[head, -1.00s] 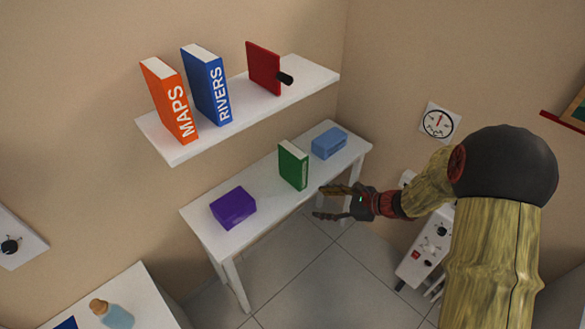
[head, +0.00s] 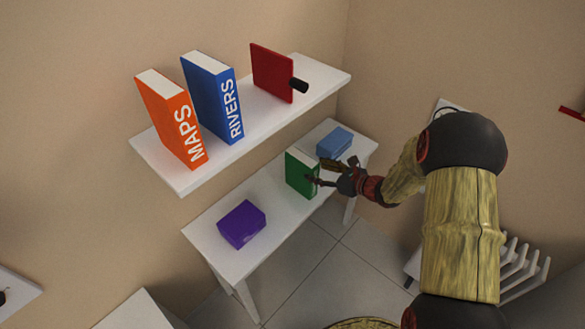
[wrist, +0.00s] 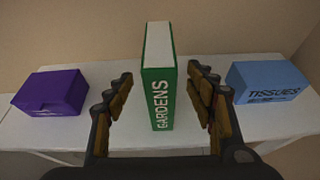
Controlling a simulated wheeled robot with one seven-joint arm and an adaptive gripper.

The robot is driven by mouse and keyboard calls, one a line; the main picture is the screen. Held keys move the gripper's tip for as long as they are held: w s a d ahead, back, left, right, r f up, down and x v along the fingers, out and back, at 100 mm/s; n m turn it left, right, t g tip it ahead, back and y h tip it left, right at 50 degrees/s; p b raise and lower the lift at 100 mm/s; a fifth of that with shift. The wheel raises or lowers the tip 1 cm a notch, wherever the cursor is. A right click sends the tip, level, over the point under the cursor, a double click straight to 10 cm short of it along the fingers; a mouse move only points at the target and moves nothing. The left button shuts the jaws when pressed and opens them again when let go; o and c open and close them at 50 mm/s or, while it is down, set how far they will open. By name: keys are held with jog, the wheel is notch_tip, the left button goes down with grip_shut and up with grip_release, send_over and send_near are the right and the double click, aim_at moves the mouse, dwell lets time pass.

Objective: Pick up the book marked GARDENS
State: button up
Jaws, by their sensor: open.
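The green book marked GARDENS (wrist: 158,97) stands upright on the white table (head: 268,233), its lettered spine facing my gripper in the wrist view. The green book also shows in the head view (head: 297,176). My gripper (wrist: 160,95) is open, with one finger on each side of the book. Gaps show between the fingers and the covers in the wrist view. In the head view my gripper (head: 325,175) is at the book's right side, and its fingers partly cover the book.
A purple box (head: 241,224) sits left of the book and a blue TISSUES box (wrist: 270,82) right of it. Above is a white shelf (head: 180,181) with an orange MAPS book (head: 171,117), a blue RIVERS book (head: 211,98) and a red panel with a black knob (head: 272,73).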

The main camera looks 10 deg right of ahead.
aim_at(297, 163)
jog(key=b+x, duration=0.1)
jog(key=x, duration=0.1)
jog(key=b+x, duration=0.1)
jog(key=x, duration=0.5)
jog(key=shift+w+a+r+b, duration=0.15)
jog(key=shift+r+b, duration=0.15)
jog(key=shift+b, duration=0.1)
jog(key=shift+r, duration=0.1)
jog(key=shift+c, duration=1.1)
jog(key=c, duration=1.1)
grip_shut()
